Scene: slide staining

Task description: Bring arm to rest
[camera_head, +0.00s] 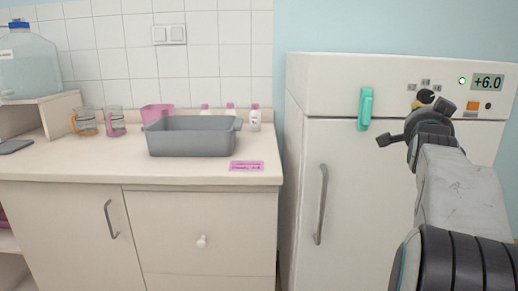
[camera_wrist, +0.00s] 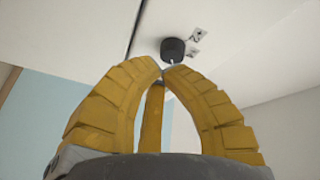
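My gripper (camera_wrist: 163,72) shows in the wrist view with its yellow fingers curved inward and the tips together. Nothing shows between them. In the head view my gripper (camera_head: 425,97) is mostly hidden by my wrist; only a small yellow part shows in front of the fridge's upper panel. My arm rises from the lower right and reaches toward the fridge (camera_head: 385,200). A dark round knob (camera_wrist: 173,48) shows just beyond the fingertips in the wrist view; I cannot tell whether they touch it.
The fridge has a grey door handle (camera_head: 321,205), a teal handle-like piece (camera_head: 366,109) and a display (camera_head: 487,82) reading +6.0. Left of it, a counter (camera_head: 75,165) holds a grey tub (camera_head: 192,137), beakers, small bottles and a pink label (camera_head: 247,166). A large water bottle (camera_head: 28,65) stands far left.

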